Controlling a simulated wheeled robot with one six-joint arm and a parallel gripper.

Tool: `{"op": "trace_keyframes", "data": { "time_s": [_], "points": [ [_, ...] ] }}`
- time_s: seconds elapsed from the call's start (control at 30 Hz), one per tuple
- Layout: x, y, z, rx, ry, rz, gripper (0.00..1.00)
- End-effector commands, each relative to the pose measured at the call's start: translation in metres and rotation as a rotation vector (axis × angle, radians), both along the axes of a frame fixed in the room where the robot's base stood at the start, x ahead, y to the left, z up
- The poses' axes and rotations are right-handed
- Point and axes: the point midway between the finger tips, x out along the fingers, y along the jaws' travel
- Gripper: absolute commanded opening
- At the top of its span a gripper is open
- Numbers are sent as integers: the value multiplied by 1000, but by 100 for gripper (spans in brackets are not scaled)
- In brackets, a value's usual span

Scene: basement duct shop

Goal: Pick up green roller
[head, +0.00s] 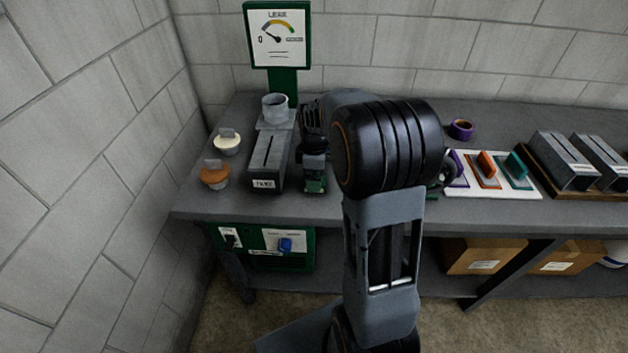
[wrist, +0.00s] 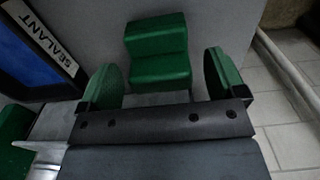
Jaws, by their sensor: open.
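A green block-like piece (wrist: 158,48) with a stepped, rounded face, which I take to be the green roller, stands on the grey bench top in the wrist view. My gripper (wrist: 162,82) is open, with one green-padded finger on each side of the near end of the piece and gaps between. In the head view my gripper (head: 314,160) points down over the bench left of centre, and a dark green piece (head: 315,183) shows just below it. My arm hides part of the bench there. I cannot make out a roller wheel.
A grey slotted box (head: 267,160) stands close left of my gripper, with white (head: 228,145) and orange (head: 214,177) knobbed pieces beyond. A green gauge stand (head: 277,40) is behind. To the right are a white board (head: 518,187) with coloured handled pieces and a purple ring (head: 461,129).

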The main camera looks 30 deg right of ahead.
Motion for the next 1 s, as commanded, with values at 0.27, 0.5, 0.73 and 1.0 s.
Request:
{"op": "trace_keyframes", "data": {
  "time_s": [0.27, 0.5, 0.73, 1.0],
  "points": [
    [0, 0, -15, 0, 0, 0, 89],
    [0, 0, -15, 0, 0, 0, 82],
    [0, 0, -15, 0, 0, 0, 60],
    [0, 0, -15, 0, 0, -1, 34]
  ]
}}
